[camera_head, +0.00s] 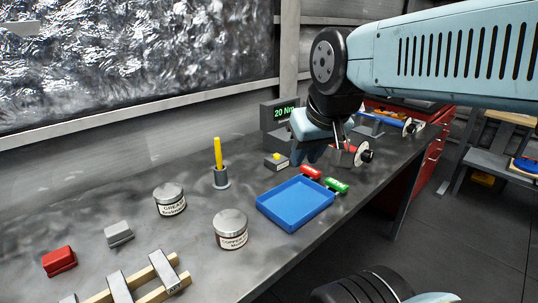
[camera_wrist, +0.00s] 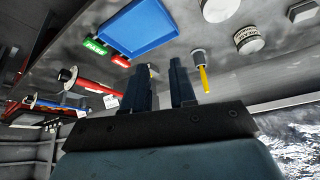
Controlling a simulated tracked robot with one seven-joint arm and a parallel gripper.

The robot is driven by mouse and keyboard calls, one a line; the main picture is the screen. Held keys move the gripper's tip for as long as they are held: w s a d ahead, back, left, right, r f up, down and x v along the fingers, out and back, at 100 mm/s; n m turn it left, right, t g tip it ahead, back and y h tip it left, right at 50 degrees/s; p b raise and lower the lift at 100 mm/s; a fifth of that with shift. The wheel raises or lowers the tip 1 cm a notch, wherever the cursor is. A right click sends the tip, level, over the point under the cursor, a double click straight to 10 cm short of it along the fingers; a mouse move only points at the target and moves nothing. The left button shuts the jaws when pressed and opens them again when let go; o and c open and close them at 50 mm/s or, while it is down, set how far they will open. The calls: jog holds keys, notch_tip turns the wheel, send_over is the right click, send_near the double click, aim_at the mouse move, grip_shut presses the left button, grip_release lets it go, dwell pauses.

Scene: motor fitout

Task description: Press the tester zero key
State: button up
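The tester shows in the head view as a dark box with a green "20 Nm" display (camera_head: 285,112) at the back of the bench. In front of it stands a small grey block with a yellow button (camera_head: 277,156) on top, which looks like the key; its label is unreadable. My gripper (camera_head: 304,156) points down just right of the block, apart from the button in the picture. In the wrist view my gripper (camera_wrist: 164,62) shows two dark fingers with a gap between them and nothing clearly held. A small pale part between them is too hidden to name.
A yellow rod (camera_head: 218,152) stands upright in a holder to the left.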

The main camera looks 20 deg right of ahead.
grip_shut()
dwell(1.0)
